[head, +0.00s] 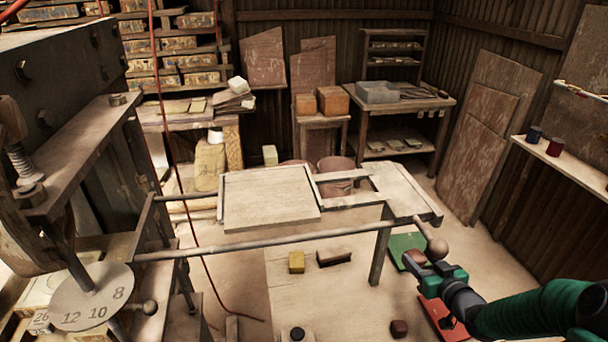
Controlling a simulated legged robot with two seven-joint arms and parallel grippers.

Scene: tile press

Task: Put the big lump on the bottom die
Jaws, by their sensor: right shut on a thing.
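My right gripper (422,266) comes in from the lower right and is shut on a reddish-brown lump (414,257). It is held over or beside a green mat (396,243), close to a round knob. The press (60,110) stands at the left. I cannot make out the bottom die for certain; the press frame and dial cover much of that area. My left gripper is not in view.
A long rod crosses the middle, and a round knob (437,247) is close to my right gripper. A frame holds a pale board (270,198). A red mat (440,318), yellow block (296,262) and dark bar (334,257) lie below. A numbered dial (92,297) is at the lower left.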

